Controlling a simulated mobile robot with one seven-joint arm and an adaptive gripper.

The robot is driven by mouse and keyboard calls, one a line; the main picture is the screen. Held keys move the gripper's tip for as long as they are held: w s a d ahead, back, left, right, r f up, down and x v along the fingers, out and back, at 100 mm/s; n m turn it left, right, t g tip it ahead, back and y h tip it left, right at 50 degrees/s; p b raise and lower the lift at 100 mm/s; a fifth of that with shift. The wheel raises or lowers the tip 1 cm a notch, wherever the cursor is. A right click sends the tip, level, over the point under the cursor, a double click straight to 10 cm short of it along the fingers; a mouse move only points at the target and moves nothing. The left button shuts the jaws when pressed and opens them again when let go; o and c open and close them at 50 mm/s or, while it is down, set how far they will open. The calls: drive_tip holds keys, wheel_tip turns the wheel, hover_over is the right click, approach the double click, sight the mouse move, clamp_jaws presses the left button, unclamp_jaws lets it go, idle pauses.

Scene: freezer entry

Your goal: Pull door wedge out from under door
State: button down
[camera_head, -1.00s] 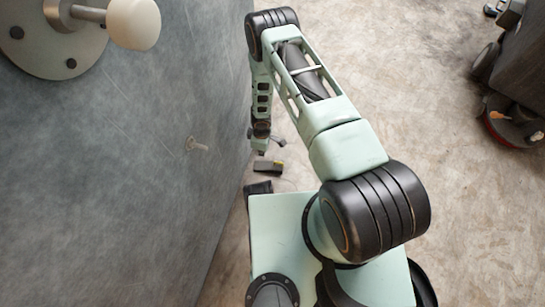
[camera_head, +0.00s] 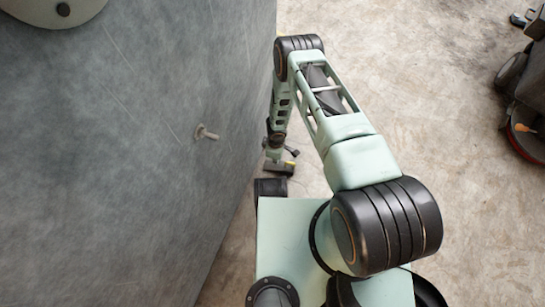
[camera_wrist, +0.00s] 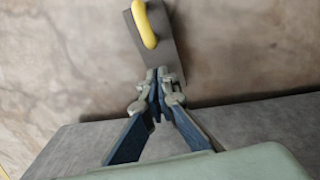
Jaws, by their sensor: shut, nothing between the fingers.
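The door (camera_head: 130,140) is a large dark grey panel filling the left of the head view. In the wrist view, the wedge (camera_wrist: 167,45) is a grey-brown block with a yellow handle (camera_wrist: 145,24). My gripper (camera_wrist: 157,76) is shut and empty, its tips meeting at the wedge's near end. I cannot tell if they touch it. The fingers hide that end. In the head view my gripper (camera_head: 273,156) is small and partly hidden by the arm.
A short pale peg (camera_head: 207,133) sticks out of the door. A round plate (camera_head: 60,8) is at its top left. A dark wheeled machine with a red rim (camera_head: 528,140) stands at the far right. The concrete floor (camera_head: 430,90) between is clear.

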drive_tip(key=shift+s+d+r+p, duration=0.2)
drive_tip(key=shift+d+p, duration=0.3)
drive_tip(key=shift+s+d+f+p, duration=0.1)
drive_tip(key=shift+d+f+p, duration=0.05)
drive_tip(key=shift+d+p, duration=0.65)
drive_tip(key=shift+s+d+p, duration=0.15)
drive_tip(key=shift+d+p, duration=0.15)
drive_tip(key=shift+p, duration=0.15)
drive_tip(key=shift+s+d+p, duration=0.25)
drive_tip(key=shift+d+p, duration=0.15)
drive_tip(key=shift+d, duration=0.55)
drive_tip(key=shift+s+d+p, duration=0.2)
drive_tip(key=shift+d+p, duration=0.2)
drive_tip(key=shift+d, duration=0.55)
drive_tip(key=shift+a, duration=0.1)
